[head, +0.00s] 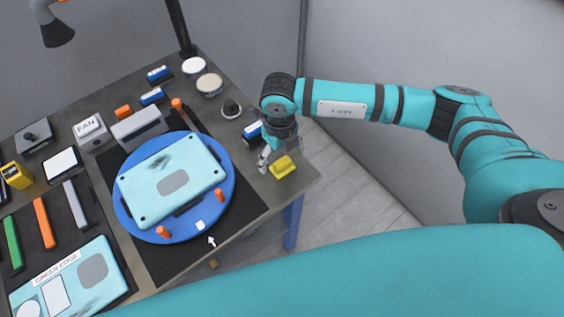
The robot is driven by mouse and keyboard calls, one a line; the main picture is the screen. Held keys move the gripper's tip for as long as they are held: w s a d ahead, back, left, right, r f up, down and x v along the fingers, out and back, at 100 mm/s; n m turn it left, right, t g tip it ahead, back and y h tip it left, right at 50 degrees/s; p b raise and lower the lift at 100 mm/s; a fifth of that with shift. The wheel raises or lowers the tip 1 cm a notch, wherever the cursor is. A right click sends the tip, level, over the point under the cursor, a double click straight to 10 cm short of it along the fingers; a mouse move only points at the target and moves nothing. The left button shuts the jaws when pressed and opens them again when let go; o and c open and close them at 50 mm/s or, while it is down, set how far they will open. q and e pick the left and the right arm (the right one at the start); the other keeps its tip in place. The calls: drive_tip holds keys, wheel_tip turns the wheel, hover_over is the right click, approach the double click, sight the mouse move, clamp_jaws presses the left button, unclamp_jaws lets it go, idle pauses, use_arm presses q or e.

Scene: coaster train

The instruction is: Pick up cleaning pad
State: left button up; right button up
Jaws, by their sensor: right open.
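A small yellow block (283,167), which looks like the cleaning pad, lies near the right corner of the dark table (240,230). My right gripper (273,156) points down just beside and above it, with its fingers open. I cannot tell whether a finger touches the yellow block. A blue and white block (252,131) lies just behind and left of the gripper, partly hidden by it. My left gripper is out of view.
A blue round turntable (227,190) with a light blue panel (170,180) stands left of the gripper. A black knob (231,108) and two round pale discs (209,84) are farther back. The table edge is close on the right.

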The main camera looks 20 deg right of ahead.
sight(282, 161)
drive_tip(key=f+p, duration=0.2)
drive_tip(key=f, duration=0.1)
drive_tip(key=shift+d+f, duration=0.3)
drive_tip(key=shift+d, duration=0.05)
drive_tip(key=shift+w+f, duration=0.1)
drive_tip(key=shift+f, duration=0.45)
drive_tip(key=c, duration=1.4)
drive_tip(key=shift+r, duration=0.15)
drive_tip(key=shift+r+b, duration=0.5)
drive_tip(key=shift+r, duration=0.05)
wheel_tip(282, 161, up, 2)
drive_tip(key=shift+a+r+b, duration=0.1)
drive_tip(key=shift+b, duration=0.65)
drive_tip(key=shift+s+a+r+b, duration=0.25)
drive_tip(key=shift+s+a+b, duration=0.6)
drive_tip(key=shift+s+a, duration=1)
drive_tip(key=shift+s+a+r+b, duration=0.25)
drive_tip(key=shift+s+a+b, duration=0.7)
drive_tip(key=shift+s, duration=1.75)
drive_tip(key=shift+s+a+r+b, duration=0.25)
drive_tip(key=shift+s+a+b, duration=0.55)
drive_tip(key=shift+s+a, duration=1.05)
drive_tip(key=shift+s+d, duration=0.35)
drive_tip(key=shift+d, duration=0.05)
